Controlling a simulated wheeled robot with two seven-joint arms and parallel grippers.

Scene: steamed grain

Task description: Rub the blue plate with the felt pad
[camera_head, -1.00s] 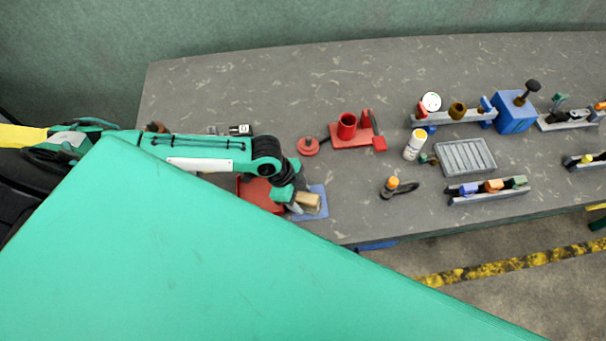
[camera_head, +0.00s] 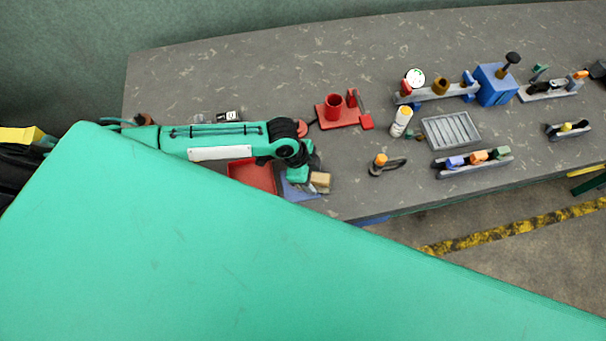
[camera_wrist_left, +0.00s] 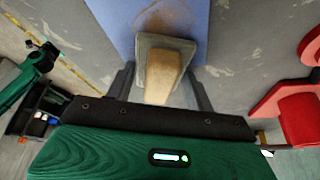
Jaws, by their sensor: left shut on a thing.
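The blue plate (camera_head: 297,193) lies flat near the front edge of the table, partly covered by my left arm. It also shows in the left wrist view (camera_wrist_left: 117,22), with a brownish smudged patch on it. My left gripper (camera_head: 311,179) is shut on the felt pad (camera_head: 321,179), a tan block handle on a grey base. In the left wrist view the pad (camera_wrist_left: 163,72) sits between the two fingers, low over the plate and beside the smudge. I cannot tell whether its underside touches the plate. My right gripper is not in view.
A red tray (camera_head: 253,176) lies left of the plate, partly under my arm. A red fixture with a cup (camera_head: 333,106) stands behind. A white bottle (camera_head: 401,121), a grey ribbed tray (camera_head: 451,131) and a rack of coloured blocks (camera_head: 473,161) stand to the right.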

